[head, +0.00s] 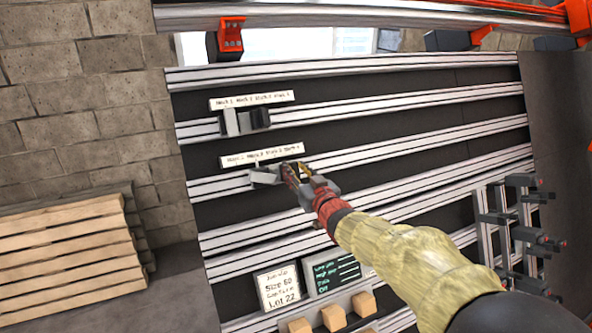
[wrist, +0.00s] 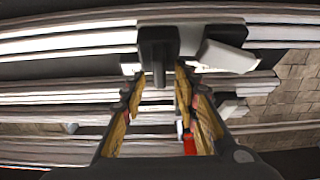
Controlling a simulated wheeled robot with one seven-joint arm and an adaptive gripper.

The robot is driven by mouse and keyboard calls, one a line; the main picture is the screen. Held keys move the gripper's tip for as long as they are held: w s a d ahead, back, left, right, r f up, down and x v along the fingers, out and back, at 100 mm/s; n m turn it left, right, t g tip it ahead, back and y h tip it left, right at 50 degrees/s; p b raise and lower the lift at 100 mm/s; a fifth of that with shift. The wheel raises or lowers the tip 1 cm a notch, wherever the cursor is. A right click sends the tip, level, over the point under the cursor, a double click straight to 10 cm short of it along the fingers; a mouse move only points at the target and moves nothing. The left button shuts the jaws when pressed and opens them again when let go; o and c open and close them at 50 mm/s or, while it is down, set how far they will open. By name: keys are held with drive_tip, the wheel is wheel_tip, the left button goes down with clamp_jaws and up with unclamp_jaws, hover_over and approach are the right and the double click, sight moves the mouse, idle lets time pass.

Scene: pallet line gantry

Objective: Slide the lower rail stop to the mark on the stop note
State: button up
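The lower rail stop (head: 266,176) is a grey block with a pale plate, on the second rail down in the head view. In the wrist view its grey body (wrist: 190,38) and dark grip (wrist: 158,42) show at the top centre. My gripper (head: 291,171) is at the right side of this stop. In the wrist view my gripper (wrist: 158,75) has its fingers apart on either side of the dark grip, with gaps visible. A white mark strip (head: 262,155) with small lettering runs above the lower stop. I cannot tell which card is the stop note.
An upper stop (head: 245,120) sits on the rail above, under its own mark strip (head: 252,100). A white card (head: 278,288) reading "Lot 22" and a dark screen (head: 334,272) stand below. Wooden blocks (head: 333,317) are beneath. The lower rail (head: 420,142) is clear to the right.

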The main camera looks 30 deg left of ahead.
drive_tip(key=shift+c, duration=0.4)
clamp_jaws()
idle(0.4)
